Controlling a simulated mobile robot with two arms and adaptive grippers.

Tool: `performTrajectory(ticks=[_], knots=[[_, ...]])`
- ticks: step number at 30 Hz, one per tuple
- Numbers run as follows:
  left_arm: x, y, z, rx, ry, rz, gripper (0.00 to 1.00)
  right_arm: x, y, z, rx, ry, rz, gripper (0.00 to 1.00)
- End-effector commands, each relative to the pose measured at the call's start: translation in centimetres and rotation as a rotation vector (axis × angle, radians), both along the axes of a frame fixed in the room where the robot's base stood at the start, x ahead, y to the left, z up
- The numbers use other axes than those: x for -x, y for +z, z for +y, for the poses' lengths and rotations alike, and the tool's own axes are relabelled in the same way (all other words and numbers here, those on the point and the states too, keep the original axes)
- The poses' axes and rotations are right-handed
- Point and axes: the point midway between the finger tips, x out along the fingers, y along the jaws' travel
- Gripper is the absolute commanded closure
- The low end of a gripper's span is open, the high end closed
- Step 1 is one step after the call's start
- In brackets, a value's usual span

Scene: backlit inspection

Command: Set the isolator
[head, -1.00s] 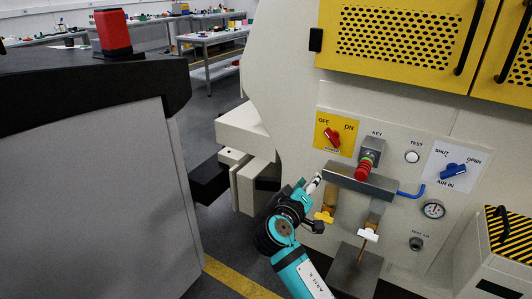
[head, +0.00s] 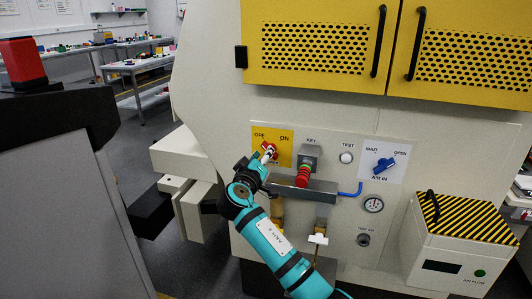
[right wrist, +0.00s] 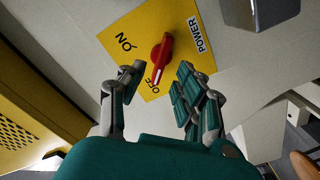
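The isolator is a red rotary knob (head: 271,151) on a yellow plate (head: 287,157) marked OFF, ON and POWER. In the right wrist view the red knob (right wrist: 163,50) has its white-marked end towards OFF on the yellow plate (right wrist: 182,18). My right gripper (head: 267,157) is in front of the knob and partly covers it in the head view. In the right wrist view the gripper (right wrist: 160,68) is open, with one finger on each side of the knob's lower end and gaps visible. My left gripper is not in view.
Right of the plate are a key block with a red knob (head: 303,172), a TEST button (head: 346,158) and a blue AIR IN valve (head: 384,165). A grey rail (head: 325,188) juts out below. A striped box (head: 462,220) stands lower right.

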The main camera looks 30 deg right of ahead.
Motion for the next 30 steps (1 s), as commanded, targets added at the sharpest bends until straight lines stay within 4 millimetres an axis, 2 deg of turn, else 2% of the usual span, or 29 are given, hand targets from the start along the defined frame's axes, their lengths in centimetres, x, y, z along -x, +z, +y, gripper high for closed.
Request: performTrajectory(ticks=[6,17,24,30], knots=[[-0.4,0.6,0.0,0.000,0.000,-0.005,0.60,-1.6,0.0,-1.9,0.001,-0.001,0.000,0.66],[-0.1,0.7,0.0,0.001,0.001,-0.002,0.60,-1.9,0.0,-2.2,-0.001,0.001,0.000,0.66],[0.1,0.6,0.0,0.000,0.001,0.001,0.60,-1.9,0.0,-2.2,0.000,0.001,0.000,0.98],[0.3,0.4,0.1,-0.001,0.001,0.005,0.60,-1.9,0.0,-2.2,0.001,0.001,0.001,1.00]])
